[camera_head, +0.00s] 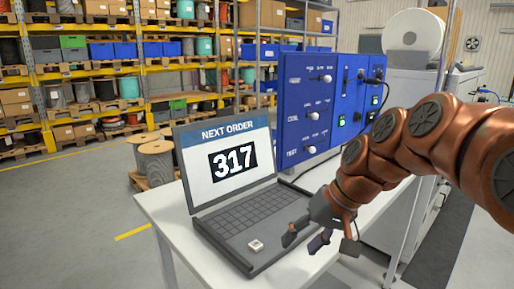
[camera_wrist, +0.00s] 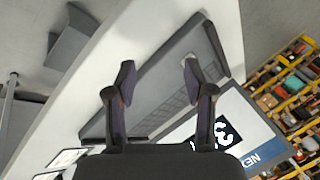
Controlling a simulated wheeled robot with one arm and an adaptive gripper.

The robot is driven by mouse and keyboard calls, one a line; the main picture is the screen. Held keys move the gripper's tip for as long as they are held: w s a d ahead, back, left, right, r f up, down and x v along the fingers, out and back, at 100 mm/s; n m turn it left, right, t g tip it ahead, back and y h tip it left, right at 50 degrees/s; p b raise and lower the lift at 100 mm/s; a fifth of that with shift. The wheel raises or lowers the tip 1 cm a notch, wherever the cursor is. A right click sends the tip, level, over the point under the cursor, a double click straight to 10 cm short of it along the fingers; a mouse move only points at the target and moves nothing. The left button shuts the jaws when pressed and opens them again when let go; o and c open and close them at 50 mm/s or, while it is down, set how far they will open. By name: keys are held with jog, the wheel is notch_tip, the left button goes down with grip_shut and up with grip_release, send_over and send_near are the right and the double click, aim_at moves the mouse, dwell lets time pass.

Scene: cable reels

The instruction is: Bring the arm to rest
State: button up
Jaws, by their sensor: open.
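My copper-coloured arm (camera_head: 400,140) reaches in from the right in the head view, bent downward. My gripper (camera_head: 303,240) is over the front right part of the laptop and the table edge. In the wrist view my gripper (camera_wrist: 158,72) has its two fingers spread apart with nothing between them, above the laptop keyboard (camera_wrist: 175,90). The open laptop (camera_head: 240,220) shows "NEXT ORDER 317" on its screen (camera_head: 228,158). A small pale block (camera_head: 255,245) sits on the laptop's front deck, left of my gripper and apart from it.
The laptop stands on a white table (camera_head: 165,205). A blue panel (camera_head: 310,105) with knobs and switches stands behind it, close to my arm. A white roll (camera_head: 414,36) is at the back right. Cable reels (camera_head: 157,162) and shelving (camera_head: 90,60) stand behind. The left floor is clear.

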jog(key=s+d+f+g+h, duration=0.1)
jog(key=s+d+f, duration=0.2)
jog(key=s+f, duration=0.2)
jog(key=s+d+f+g+h, duration=0.1)
jog(key=s+f, duration=0.4)
jog(key=s, duration=0.7)
jog(key=s+d+f+m+g+h, duration=0.1)
jog(key=s+d+f+h, duration=0.2)
jog(key=s, duration=0.5)
jog(key=shift+s+d+f+g, duration=0.15)
jog(key=shift+d+f+g, duration=0.25)
jog(key=shift+d+f, duration=0.55)
